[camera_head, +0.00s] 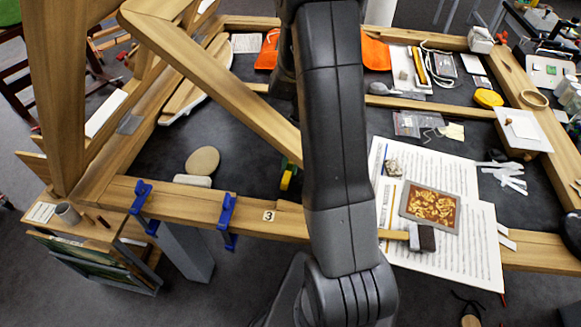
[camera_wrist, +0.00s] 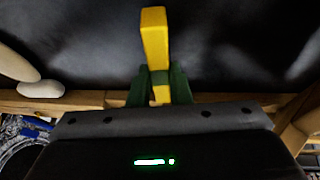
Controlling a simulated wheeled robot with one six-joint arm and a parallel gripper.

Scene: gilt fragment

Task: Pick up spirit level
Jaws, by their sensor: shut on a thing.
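The spirit level looks to be the yellow bar (camera_wrist: 155,40) between my gripper's fingers in the wrist view, where it points up and away from me. My gripper (camera_wrist: 160,85) has green fingers shut on its near end. In the head view only a small yellow part of the level (camera_head: 286,181) shows beside my arm, with a bit of green finger next to it. My dark arm hides the rest of the gripper. The level is over the dark panel inside the wooden frame; I cannot tell whether it touches the panel.
A wooden rail (camera_head: 185,205) with two blue clamps (camera_head: 141,197) runs along the front. A round tan object (camera_head: 203,160) and a white block (camera_head: 192,181) lie left of the level. A slanted wooden beam (camera_head: 215,75) crosses above. Printed sheets (camera_head: 455,245) lie at the right.

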